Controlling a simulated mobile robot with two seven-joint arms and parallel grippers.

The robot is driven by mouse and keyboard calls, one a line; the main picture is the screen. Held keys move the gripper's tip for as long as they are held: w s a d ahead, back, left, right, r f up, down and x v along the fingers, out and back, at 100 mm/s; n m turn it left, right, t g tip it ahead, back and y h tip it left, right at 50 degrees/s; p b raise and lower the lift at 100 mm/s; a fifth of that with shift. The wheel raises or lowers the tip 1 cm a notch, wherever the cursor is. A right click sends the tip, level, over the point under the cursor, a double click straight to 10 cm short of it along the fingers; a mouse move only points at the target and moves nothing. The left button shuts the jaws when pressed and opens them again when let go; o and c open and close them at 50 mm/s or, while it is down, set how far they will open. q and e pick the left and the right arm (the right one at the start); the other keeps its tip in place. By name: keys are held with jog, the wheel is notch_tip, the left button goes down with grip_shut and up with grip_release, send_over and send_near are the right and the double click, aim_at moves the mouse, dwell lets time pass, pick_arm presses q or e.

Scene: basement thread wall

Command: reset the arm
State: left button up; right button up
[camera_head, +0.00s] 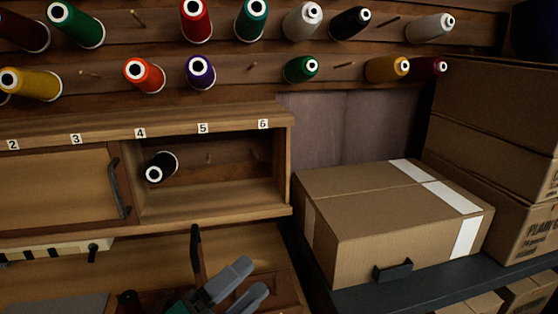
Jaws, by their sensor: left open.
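My left gripper (251,276) shows at the bottom middle, with its two grey fingers apart and pointing up to the right. I see nothing between the fingers. A small green patch (178,308) shows beside the base of the fingers at the picture's bottom edge; I cannot tell what it is. The gripper is below the open wooden cabinet (215,207) and left of the large cardboard box (400,225). Most of the left arm is out of the picture. My right gripper is not in view.
Thread spools hang on wall pegs above. A black spool (161,167) sits inside the cabinet, beside its sliding door (55,188) with a dark handle. An upright dark handle (196,252) stands close to my gripper. Stacked boxes (495,120) and a dark shelf (430,289) are at right.

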pick_arm(q)
jog(key=a+f+n+t+y, duration=0.2)
jog(key=a+f+n+y, duration=0.65)
jog(key=n, duration=0.55)
jog(key=s+a+f+n+g+y, duration=0.2)
jog(key=s+f+n, duration=0.3)
jog(key=f, duration=0.3)
jog(key=s+a+f+n+g+y+p, duration=0.1)
jog(key=s+a+f+n+g+y, duration=0.1)
jog(key=s+f+n, duration=0.4)
notch_tip(320, 180, down, 2)
jog(key=shift+f+g+y, duration=0.15)
jog(key=shift+g+y, duration=0.65)
jog(key=shift+y, duration=0.15)
jog(key=shift+w, duration=0.1)
